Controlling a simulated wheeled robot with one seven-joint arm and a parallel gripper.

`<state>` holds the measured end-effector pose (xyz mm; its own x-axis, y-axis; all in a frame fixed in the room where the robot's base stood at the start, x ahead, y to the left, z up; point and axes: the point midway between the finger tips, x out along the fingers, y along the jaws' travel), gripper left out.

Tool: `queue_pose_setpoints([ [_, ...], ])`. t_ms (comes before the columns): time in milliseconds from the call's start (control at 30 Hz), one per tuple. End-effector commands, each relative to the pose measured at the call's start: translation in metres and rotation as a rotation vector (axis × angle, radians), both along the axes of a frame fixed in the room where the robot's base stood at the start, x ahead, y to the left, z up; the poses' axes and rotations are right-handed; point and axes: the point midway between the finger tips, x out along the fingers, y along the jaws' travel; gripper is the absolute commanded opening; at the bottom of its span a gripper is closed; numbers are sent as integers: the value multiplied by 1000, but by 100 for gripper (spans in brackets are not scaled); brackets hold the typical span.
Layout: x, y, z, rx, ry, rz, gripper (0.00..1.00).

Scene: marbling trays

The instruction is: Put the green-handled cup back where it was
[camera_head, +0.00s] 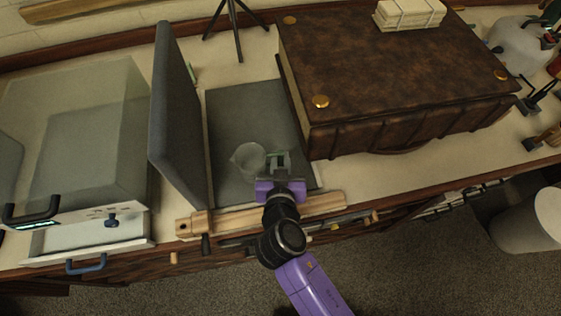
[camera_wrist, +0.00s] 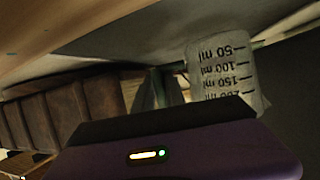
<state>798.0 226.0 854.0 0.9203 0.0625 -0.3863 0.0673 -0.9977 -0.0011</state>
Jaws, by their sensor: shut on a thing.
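The green-handled cup (camera_head: 248,158) is a clear measuring cup seen near the front of a dark grey flat slab in the head view. My gripper (camera_head: 279,163) is just right of it, shut on its green handle. In the wrist view the cup (camera_wrist: 222,68) shows dark millilitre marks that read upside down, with a bit of green handle at its left. The cup looks roughly upright. I cannot tell whether its base touches the slab or hangs above it. The spot where it stood before is not marked in these frames.
The grey slab (camera_head: 238,110) has bare room behind the cup. A tall grey panel (camera_head: 178,115) stands at its left, with a clear-lidded box (camera_head: 100,130) beyond. A large brown leather book-like case (camera_head: 400,75) lies right. A wooden bar (camera_head: 325,203) runs along the front.

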Motion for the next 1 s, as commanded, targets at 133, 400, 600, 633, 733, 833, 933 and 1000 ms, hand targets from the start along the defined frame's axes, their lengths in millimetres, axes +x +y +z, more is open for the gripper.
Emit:
queue_pose_setpoints([
  [133, 0, 1, -17, -1, 0, 1, 0],
  [400, 0, 1, -18, 0, -1, 1, 0],
  [600, 0, 0, -22, 0, -1, 1, 19],
  [633, 0, 0, -21, 0, -1, 1, 25],
  [733, 0, 0, -21, 0, 0, 1, 37],
  [833, 0, 0, -21, 0, 0, 1, 37],
  [933, 0, 0, -21, 0, 0, 1, 37],
  [1000, 0, 0, -21, 0, 0, 1, 37],
])
